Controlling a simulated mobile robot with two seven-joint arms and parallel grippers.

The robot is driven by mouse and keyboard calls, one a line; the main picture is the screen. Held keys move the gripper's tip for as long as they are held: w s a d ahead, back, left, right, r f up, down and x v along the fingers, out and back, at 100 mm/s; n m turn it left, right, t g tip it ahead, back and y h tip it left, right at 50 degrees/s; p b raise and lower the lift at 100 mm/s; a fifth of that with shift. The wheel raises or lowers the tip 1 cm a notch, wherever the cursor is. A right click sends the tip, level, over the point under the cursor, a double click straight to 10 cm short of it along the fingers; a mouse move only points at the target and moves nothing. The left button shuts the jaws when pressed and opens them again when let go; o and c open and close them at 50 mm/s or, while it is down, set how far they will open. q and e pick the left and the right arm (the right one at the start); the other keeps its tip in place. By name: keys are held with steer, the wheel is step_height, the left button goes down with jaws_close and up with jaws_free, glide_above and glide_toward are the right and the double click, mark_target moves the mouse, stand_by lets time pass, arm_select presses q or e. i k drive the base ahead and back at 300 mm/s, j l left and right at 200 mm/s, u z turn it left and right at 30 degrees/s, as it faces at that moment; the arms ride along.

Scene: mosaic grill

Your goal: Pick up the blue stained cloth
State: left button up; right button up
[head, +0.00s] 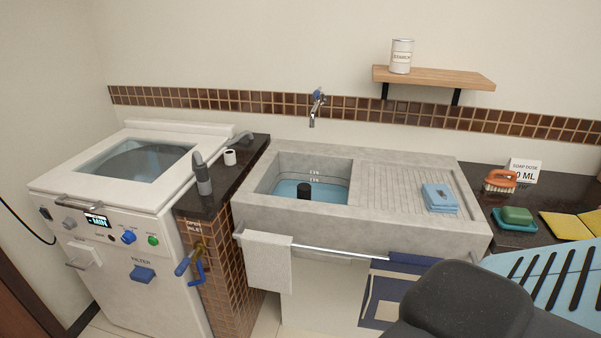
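A folded blue cloth (439,197) lies on the ribbed washboard side of the grey stone sink (360,222), near its right front. It looks like a small stack of folded layers. I cannot make out stains on it at this size. Neither of my grippers shows in the head view, so nothing is seen touching the cloth. A dark rounded shape at the bottom right, which may be part of my arm, stays below the cloth and does not cover it.
The basin left of the cloth holds blue water and a dark cylinder (304,192). A white towel (268,262) and a navy patterned cloth (385,297) hang on the front rail. The right counter holds a brush (500,181), green soap (516,215) and yellow cloths (566,226).

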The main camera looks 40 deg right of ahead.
mark_target(438, 198)
steer(key=z, duration=2.2)
steer(key=i+l+u, duration=0.2)
steer(key=i+l, duration=0.2)
steer(key=l, duration=0.2)
steer(key=i+l+u, duration=0.1)
steer(key=l, duration=0.25)
steer(key=i+l+u, duration=0.1)
steer(key=i+l, duration=0.3)
steer(key=l, duration=0.25)
steer(key=i+l+u, duration=0.15)
steer(key=l, duration=0.2)
steer(key=i+l+u, duration=0.1)
steer(key=l, duration=0.25)
steer(key=i+l+u, duration=0.1)
steer(key=l, duration=0.3)
